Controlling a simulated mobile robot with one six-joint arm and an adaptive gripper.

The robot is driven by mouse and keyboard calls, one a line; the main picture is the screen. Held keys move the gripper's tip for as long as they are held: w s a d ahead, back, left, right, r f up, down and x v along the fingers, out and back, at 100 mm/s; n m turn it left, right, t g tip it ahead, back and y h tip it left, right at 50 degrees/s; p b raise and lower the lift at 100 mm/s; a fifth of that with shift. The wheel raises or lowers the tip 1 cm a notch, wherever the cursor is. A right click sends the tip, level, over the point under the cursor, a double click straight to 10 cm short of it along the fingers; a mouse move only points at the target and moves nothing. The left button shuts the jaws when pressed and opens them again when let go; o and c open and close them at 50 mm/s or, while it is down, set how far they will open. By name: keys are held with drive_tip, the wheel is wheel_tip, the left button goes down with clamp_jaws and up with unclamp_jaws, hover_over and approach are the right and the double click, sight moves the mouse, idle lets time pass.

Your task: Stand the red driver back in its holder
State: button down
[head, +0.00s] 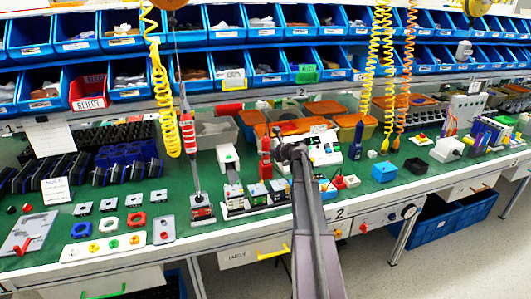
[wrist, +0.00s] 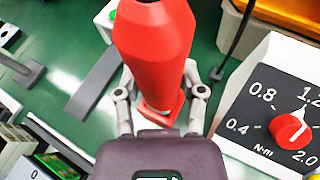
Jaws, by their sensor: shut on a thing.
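The red driver (head: 265,157) is upright in the head view, just left of the end of my arm above the green bench. In the wrist view the red driver (wrist: 155,42) fills the top middle, with a narrower red part below its wide body. My gripper (wrist: 162,95) has a finger on each side of it and is shut on it. In the head view my gripper (head: 275,150) is small and partly hidden by my own arm. I cannot make out the holder clearly, nor whether the driver's lower end touches anything.
A white box with a black dial panel and red knob (wrist: 290,128) stands close at right. It also shows in the head view (head: 324,148). Small devices (head: 260,192) stand in front of the driver. A tool (head: 187,133) hangs at left; coiled yellow hoses (head: 380,70) hang at right.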

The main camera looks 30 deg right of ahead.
drive_tip(key=shift+f, duration=0.2)
idle(0.6)
drive_tip(key=shift+c, duration=0.6)
unclamp_jaws()
drive_tip(key=shift+r, duration=0.1)
wheel_tip(320, 180, up, 11)
drive_tip(key=p, duration=1.1)
drive_tip(key=shift+r, duration=0.2)
drive_tip(key=s+d+f+b, duration=0.1)
drive_tip(key=s+d, duration=0.1)
drive_tip(key=s, duration=0.5)
drive_tip(key=s+d+f+b, duration=0.1)
drive_tip(key=s+d, duration=0.2)
drive_tip(key=s, duration=0.5)
drive_tip(key=shift+d+f, duration=0.25)
drive_tip(key=shift+f, duration=0.1)
